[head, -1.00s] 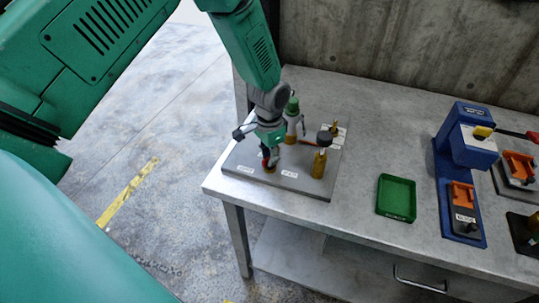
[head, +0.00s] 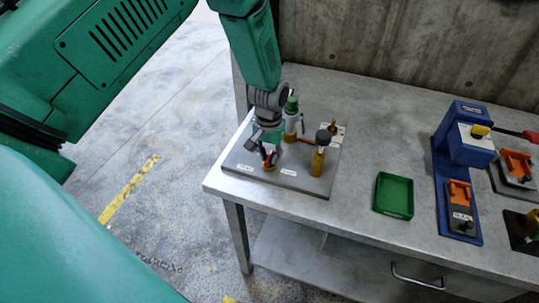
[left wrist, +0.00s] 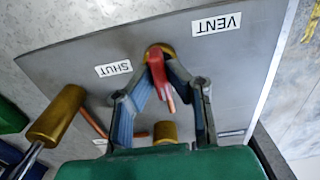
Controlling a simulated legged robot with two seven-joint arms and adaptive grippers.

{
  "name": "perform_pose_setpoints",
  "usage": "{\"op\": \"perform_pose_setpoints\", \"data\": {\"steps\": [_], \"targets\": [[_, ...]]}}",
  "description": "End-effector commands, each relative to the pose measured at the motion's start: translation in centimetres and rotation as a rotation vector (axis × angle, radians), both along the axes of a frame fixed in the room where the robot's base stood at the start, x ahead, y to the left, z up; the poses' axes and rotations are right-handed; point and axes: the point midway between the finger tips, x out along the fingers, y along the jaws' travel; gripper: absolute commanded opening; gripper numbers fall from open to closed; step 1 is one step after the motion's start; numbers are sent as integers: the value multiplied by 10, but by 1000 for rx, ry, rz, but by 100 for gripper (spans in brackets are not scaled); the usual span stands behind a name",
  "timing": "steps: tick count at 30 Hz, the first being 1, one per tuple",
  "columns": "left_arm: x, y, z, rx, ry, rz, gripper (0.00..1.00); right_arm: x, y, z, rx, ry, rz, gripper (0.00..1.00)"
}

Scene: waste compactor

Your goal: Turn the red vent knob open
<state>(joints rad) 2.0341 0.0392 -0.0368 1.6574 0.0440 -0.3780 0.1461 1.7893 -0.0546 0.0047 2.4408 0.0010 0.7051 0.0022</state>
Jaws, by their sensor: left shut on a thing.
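The red vent knob (left wrist: 157,72) sits on a brass base on a grey panel (left wrist: 80,60). It also shows in the head view (head: 270,161) near the panel's front left. My left gripper (left wrist: 162,68) is shut on the knob, with one finger on each side of it; in the head view it is the gripper (head: 268,155) over the panel. In the left wrist view the "VENT" label (left wrist: 216,24) is at upper right of the knob and the "SHUT" label (left wrist: 113,68) is to its left. My right gripper is not in view.
A green-topped bottle-like part (head: 291,118) and a brass post with a dark knob (head: 319,155) stand on the panel close to my gripper. A green tray (head: 394,195) and a blue device (head: 463,150) are farther right. The table between panel and tray is clear.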

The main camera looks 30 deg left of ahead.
Motion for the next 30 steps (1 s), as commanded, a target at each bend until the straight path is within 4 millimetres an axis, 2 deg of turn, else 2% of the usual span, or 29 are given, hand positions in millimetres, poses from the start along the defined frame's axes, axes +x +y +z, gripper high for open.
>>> {"op": "perform_pose_setpoints", "data": {"steps": [1,14,15,16,26,30], "targets": [[8,1,4,3,-20,7,0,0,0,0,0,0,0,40],[8,2,5,3,-21,15,0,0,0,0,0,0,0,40],[8,2,5,3,-21,15,23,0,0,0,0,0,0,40],[8,2,5,3,-21,15,32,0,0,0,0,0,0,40],[3,1,3,1,-10,13,32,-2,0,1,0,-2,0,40],[4,1,16,2,-11,13,32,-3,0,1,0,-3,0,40]]}}
